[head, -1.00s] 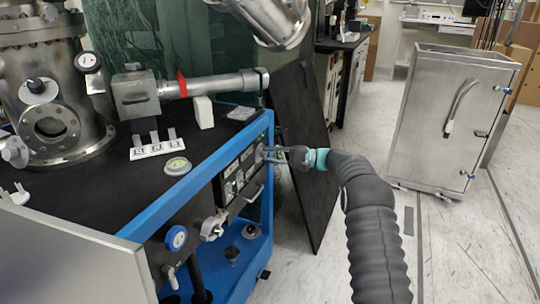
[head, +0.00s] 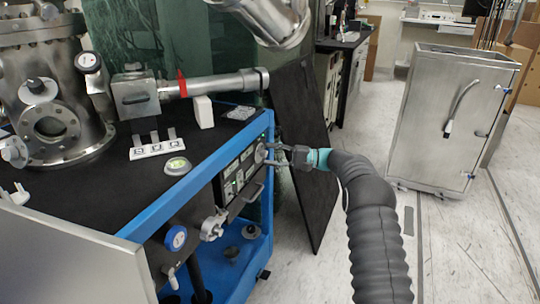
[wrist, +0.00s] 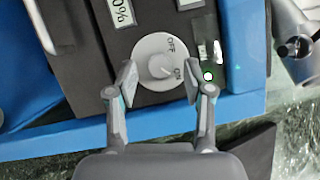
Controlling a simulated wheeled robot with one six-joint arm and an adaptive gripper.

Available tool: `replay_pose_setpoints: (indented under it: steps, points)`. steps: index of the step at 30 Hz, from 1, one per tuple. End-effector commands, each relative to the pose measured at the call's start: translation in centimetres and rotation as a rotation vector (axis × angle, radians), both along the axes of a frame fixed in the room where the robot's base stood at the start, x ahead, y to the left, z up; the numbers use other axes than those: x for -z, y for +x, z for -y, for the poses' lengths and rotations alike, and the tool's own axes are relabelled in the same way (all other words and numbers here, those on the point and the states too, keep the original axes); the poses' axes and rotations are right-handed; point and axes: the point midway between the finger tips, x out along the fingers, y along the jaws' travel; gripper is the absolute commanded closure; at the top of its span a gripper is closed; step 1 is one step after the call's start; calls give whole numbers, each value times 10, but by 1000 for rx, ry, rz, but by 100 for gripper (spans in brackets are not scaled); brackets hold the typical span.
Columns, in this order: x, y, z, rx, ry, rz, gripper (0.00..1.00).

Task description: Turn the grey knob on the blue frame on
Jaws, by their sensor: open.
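The grey knob (wrist: 160,64) sits on a round pale dial with OFF and ON printed on it in the wrist view. Its raised grip appears to lie toward the ON label. A small green light (wrist: 208,76) glows beside it. In the head view the knob (head: 260,153) is on the dark panel of the blue frame (head: 195,185). My gripper (wrist: 155,83) is open, with one fingertip on each side of the dial. It also shows in front of the panel in the head view (head: 271,154). I cannot tell whether a finger touches the dial.
Other controls and a handle (head: 253,193) are on the same panel. A blue gauge (head: 176,238) and valve (head: 213,225) stick out at the lower left. A black board (head: 300,130) leans just behind my gripper. A steel cabinet (head: 455,120) stands at the right, with open floor before it.

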Motion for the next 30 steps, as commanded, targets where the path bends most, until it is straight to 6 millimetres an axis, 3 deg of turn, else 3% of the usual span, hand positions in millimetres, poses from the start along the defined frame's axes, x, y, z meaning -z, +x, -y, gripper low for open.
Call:
replay_pose_setpoints:
  steps: [16,22,30]
  points:
    - [8,4,96,3,-1,1,49]
    - [9,4,111,1,0,0,49]
    - [9,5,113,1,0,0,49]
